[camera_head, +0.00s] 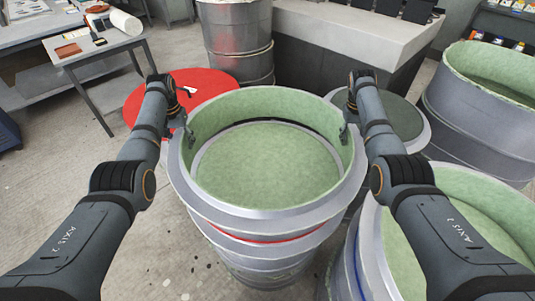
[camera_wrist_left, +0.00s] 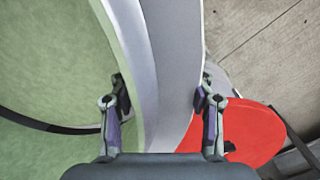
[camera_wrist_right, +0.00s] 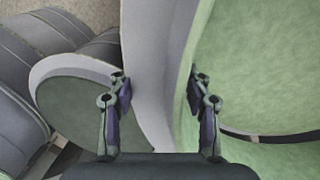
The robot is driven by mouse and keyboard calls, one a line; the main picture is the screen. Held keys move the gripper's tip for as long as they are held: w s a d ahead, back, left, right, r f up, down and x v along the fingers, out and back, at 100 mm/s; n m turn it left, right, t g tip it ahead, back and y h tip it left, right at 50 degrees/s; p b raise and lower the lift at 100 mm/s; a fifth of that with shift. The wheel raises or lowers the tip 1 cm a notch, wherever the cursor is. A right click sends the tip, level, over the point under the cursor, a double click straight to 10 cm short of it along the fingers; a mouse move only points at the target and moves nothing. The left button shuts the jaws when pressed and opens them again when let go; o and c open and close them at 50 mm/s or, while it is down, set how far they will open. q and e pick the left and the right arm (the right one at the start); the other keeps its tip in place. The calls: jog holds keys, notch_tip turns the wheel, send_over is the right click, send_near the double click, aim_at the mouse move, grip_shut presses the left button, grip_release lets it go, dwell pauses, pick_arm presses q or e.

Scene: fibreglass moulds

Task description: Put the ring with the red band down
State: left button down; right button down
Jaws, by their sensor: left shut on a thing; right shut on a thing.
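The ring with the red band (camera_head: 255,238) is a large grey ring with a pale green inside, in the middle of the head view. My left gripper (camera_head: 186,134) is shut on its left rim and my right gripper (camera_head: 347,132) on its right rim. In the left wrist view (camera_wrist_left: 164,92) and right wrist view (camera_wrist_right: 158,86), one finger is inside the wall and one outside. The ring looks about level, above or on a grey mould part (camera_head: 262,272). A dark gap shows inside along the far wall; whether the ring touches what is below cannot be told.
A red disc (camera_head: 135,100) lies to the left, and a dark green-topped round piece (camera_head: 405,118) to the right. A mould with a blue band (camera_head: 368,255) stands close at the front right. A metal drum (camera_head: 235,35) stands behind. Bare floor (camera_head: 60,150) lies at the left.

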pick_arm(q)
jog(key=shift+a+r, duration=0.25)
jog(key=shift+a, duration=0.05)
pick_arm(e)
jog(key=shift+d+r, duration=0.2)
jog(key=shift+d, duration=0.15)
